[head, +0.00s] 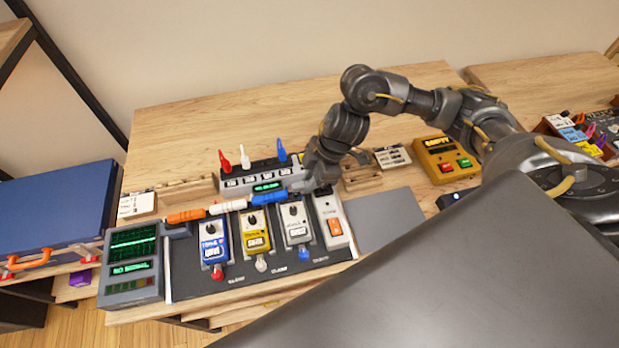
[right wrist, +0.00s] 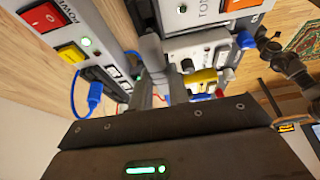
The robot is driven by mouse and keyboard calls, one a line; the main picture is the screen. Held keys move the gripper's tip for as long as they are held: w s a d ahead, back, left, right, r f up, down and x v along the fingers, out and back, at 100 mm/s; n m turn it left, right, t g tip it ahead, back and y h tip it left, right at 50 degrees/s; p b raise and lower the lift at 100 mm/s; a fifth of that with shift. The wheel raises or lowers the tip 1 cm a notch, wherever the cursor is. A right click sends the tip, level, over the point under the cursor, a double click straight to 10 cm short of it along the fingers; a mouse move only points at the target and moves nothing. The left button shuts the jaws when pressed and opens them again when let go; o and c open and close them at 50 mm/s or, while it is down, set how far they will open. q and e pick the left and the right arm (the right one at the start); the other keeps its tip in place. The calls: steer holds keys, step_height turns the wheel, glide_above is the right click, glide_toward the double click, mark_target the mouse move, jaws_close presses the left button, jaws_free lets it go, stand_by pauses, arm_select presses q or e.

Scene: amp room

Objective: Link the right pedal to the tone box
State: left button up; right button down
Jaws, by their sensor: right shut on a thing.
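The white right pedal (head: 296,224) stands on the dark pedalboard, right of a yellow pedal and a blue pedal. The grey-white tone box (head: 333,220) with an orange switch stands right of it; part of it shows at the top of the right wrist view (right wrist: 220,8). A blue link (head: 265,198) lies behind the pedals, its right end at my right gripper (head: 299,187). My left gripper is not seen.
A power strip (head: 252,178) with red, white and blue plugs stands behind. White (head: 228,206) and orange (head: 186,215) links lie left of the blue one. A green-screen box (head: 132,262) stands at left, a yellow box (head: 445,158) at right.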

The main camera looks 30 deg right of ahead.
steer(key=shift+p, duration=0.75)
stand_by(0.9)
steer(key=shift+f, duration=0.65)
stand_by(0.4)
steer(key=shift+f, duration=0.3)
stand_by(0.6)
stand_by(0.7)
steer(key=shift+f, duration=0.1)
steer(key=c, duration=0.9)
jaws_free()
steer(key=shift+o, duration=0.2)
steer(key=shift+p, duration=0.3)
